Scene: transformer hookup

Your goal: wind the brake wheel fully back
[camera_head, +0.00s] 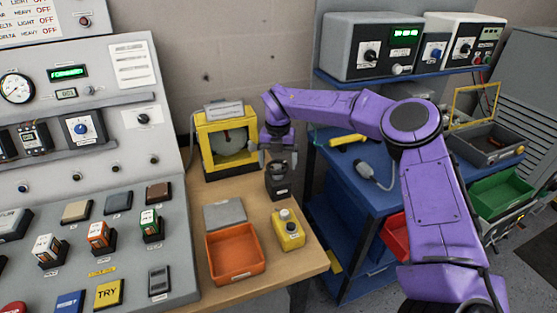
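A yellow housing (209,154) stands at the back of the wooden bench, with a round grey disc (230,142) inside its open front. The disc may be the brake wheel; no label can be read to confirm it. My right gripper (279,161) points down just right of the housing, in front of the wall. Its fingers look apart, above or around the top of a small dark block (279,186) on the bench. I cannot tell if they touch the block. My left gripper is not in view.
An orange tray (235,270), a grey plate (225,214) and a yellow button box (288,230) sit on the wooden bench. A sloped grey control panel (110,190) fills the left. A blue cart (345,225) with instruments stands right, behind my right arm.

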